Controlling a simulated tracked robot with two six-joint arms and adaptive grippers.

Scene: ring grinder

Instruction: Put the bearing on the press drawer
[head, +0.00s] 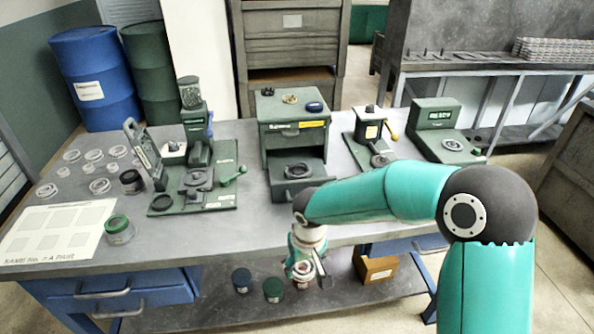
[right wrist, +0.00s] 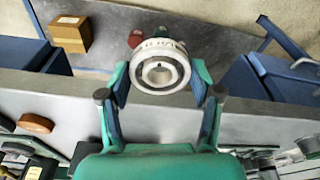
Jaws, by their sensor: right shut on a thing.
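The green press (head: 292,130) stands at the middle of the bench. Its drawer (head: 284,191) is pulled out toward me, with a dark round seat (head: 298,170) on top. My right gripper (head: 307,262) is beyond the bench's front edge, in front of the drawer and lower in the picture. It is shut on the bearing, a pale thick ring with dark marks on its rim, which shows clearly between the fingers in the right wrist view (right wrist: 160,48). The bearing is small and partly covered in the head view. My left gripper is not in view.
A hinged green fixture (head: 195,178) stands left of the press, and a lever tool (head: 372,135) and a green scale-like device (head: 447,140) stand right. Glass rings and a mat (head: 52,233) lie left. Jars (head: 273,290) and a wooden box (head: 376,269) are on the lower shelf.

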